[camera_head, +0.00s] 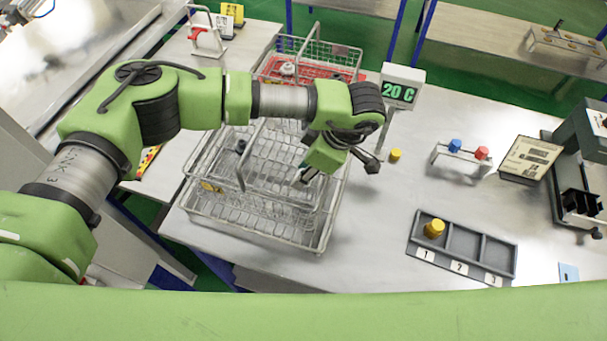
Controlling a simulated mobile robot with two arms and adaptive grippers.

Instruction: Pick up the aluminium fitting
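I cannot pick out the aluminium fitting with certainty. A small pale grey piece (288,69) lies in the rear basket with the red bottom; its material is unclear. My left gripper (338,171) is over the right side of the front wire basket (322,238). Its two fingers are spread apart, and no held object shows between them. In that basket, a small dark piece (241,147) and a yellow piece (209,187) show to the left of the gripper. My arm hides part of both baskets. My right gripper is not in view.
A "20 C" display (400,90) stands behind the gripper. A yellow fitting (395,155) is on the table. A grey tray (482,277) holds another yellow fitting (434,228) in compartment 1. A rack with blue and red pieces (463,158) stands right.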

